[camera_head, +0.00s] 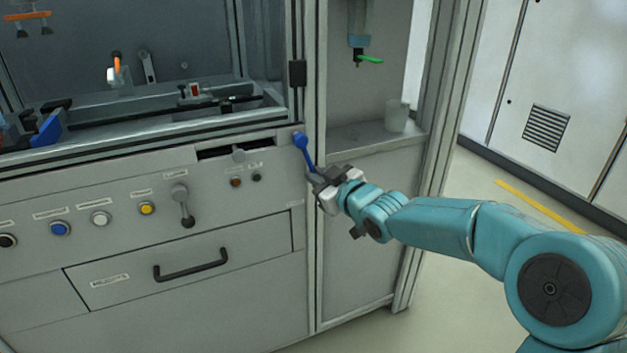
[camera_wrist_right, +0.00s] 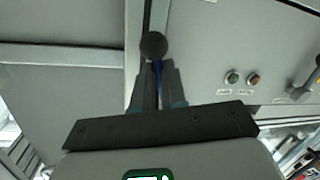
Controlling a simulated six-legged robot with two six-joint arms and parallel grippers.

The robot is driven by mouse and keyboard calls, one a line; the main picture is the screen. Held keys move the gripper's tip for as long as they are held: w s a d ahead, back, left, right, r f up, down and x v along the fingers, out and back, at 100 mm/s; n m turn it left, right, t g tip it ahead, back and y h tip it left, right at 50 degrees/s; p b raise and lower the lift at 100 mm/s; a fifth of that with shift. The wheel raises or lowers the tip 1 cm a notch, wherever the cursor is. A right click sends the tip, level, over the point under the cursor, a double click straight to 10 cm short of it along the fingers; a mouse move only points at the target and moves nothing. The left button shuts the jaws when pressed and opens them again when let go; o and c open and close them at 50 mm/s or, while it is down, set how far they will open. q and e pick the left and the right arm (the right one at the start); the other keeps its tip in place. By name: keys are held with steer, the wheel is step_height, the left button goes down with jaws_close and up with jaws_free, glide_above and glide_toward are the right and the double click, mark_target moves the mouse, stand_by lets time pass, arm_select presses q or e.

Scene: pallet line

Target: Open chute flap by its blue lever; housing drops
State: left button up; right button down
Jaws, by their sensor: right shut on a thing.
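The blue lever (camera_head: 302,144) sits on the right end of the grey machine front, its shaft slanting down to the right from a round blue hub. My right gripper (camera_head: 318,177) is shut on the lever's lower end. In the right wrist view, the blue shaft (camera_wrist_right: 158,73) shows between the two fingers (camera_wrist_right: 158,88), with a dark ball knob (camera_wrist_right: 153,45) at their tips. A dark slot (camera_head: 220,153) lies left of the lever; I cannot tell whether it is the chute flap. I cannot make out the housing. My left gripper is not in view.
A drawer with a black handle (camera_head: 190,265) and a row of buttons (camera_head: 100,218) are on the panel left of the lever. A shelf (camera_head: 365,137) with a pale cup (camera_head: 397,116) stands behind my right gripper. Open floor (camera_head: 500,190) lies to the right.

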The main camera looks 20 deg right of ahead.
steer(key=shift+d+r+n, duration=0.3)
steer(key=shift+d+n, duration=0.1)
steer(key=shift+d+r, duration=0.1)
steer(key=shift+d, duration=0.05)
stand_by(0.4)
steer(key=c, duration=1.2)
jaws_free()
steer(key=shift+s, duration=0.1)
steer(key=p+v, duration=0.3)
steer(key=v, duration=1.3)
steer(key=shift+a, duration=0.2)
steer(key=shift+a, duration=0.1)
